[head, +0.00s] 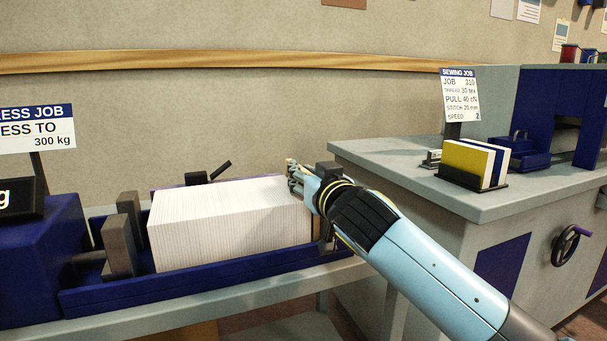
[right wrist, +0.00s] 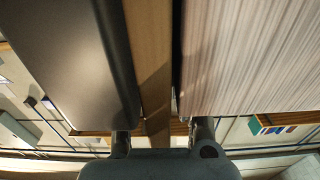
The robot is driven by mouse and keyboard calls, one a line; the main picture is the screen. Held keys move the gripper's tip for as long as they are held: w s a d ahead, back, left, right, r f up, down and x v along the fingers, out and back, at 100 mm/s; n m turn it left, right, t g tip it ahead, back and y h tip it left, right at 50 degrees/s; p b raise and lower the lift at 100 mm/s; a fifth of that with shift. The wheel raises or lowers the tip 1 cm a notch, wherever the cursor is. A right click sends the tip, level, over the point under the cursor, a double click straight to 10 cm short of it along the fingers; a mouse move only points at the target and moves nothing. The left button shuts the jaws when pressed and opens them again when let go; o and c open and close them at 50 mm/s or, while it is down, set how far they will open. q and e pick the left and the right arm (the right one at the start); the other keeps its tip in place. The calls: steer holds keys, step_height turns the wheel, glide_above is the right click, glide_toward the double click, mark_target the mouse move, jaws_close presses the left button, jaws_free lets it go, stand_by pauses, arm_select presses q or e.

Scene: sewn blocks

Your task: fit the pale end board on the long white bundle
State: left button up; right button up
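The long white bundle (head: 230,222) lies in the blue press trough, its many sheet edges showing. In the right wrist view its striped face (right wrist: 250,55) fills the upper right. The pale end board (right wrist: 150,60) stands edge-on there, between a dark plate (right wrist: 65,60) and the bundle, with a narrow dark gap on the bundle side. My right gripper (head: 296,178) is at the bundle's right end, near its top edge. In the wrist view its fingers (right wrist: 162,135) lie either side of the board. Their tips are hidden, so grip contact is unclear. My left gripper is out of view.
The blue trough (head: 200,287) rests on a grey bench, with a dark upright plate (head: 119,245) at the bundle's left. A grey counter (head: 400,165) stands to the right, bearing a yellow-and-white block (head: 466,160) and a job sign (head: 460,95).

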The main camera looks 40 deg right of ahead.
steer(key=o, duration=0.5)
steer(key=shift+o, duration=0.2)
steer(key=v, duration=1.2)
